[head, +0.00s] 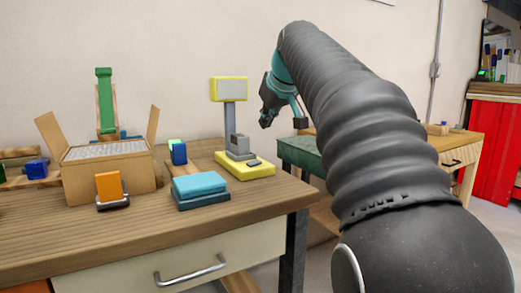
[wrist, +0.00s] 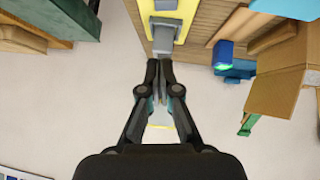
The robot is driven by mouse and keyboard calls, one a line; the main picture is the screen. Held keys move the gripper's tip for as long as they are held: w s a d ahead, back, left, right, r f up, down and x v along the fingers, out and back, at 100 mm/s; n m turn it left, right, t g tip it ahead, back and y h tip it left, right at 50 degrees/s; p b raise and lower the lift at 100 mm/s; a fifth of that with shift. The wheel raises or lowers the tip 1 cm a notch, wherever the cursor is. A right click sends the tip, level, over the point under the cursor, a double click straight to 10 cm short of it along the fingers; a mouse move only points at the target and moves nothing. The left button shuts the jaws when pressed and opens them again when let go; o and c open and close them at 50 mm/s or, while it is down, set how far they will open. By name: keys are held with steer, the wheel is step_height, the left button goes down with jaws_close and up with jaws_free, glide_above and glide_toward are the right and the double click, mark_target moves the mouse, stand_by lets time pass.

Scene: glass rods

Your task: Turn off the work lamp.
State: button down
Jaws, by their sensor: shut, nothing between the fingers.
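The work lamp has a pale panel in a yellow frame (head: 229,90), a grey post and a yellow base (head: 262,171) with a small dark piece on it. It stands upright near the table's right end. I cannot tell whether it is lit. In the wrist view the lamp's yellow base (wrist: 183,8) and grey block (wrist: 163,45) lie just beyond my fingertips. My gripper (head: 267,119) is to the right of the lamp, above base height, apart from it in the head view. In the wrist view my gripper (wrist: 159,66) is shut and empty.
On the wooden table (head: 150,228) are an open cardboard box (head: 135,183), an orange block (head: 109,187), a blue stack (head: 200,187) and a small blue-green item (head: 178,152). A green-topped bench (head: 298,155) stands behind my arm. The table's front strip is clear.

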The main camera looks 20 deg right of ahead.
glide_above(256, 160)
steer(key=s, duration=0.3)
steer(key=f, duration=0.6)
steer(key=shift+s+a+f+b, duration=0.1)
steer(key=shift+a+f+b, duration=0.2)
steer(key=shift+f, duration=0.05)
steer(key=f, duration=0.3)
steer(key=shift+w+d+f+b, duration=0.1)
steer(key=shift+w+d+b, duration=0.1)
steer(key=shift+b, duration=0.15)
steer(key=shift+d+f, duration=0.1)
steer(key=shift+f, duration=0.45)
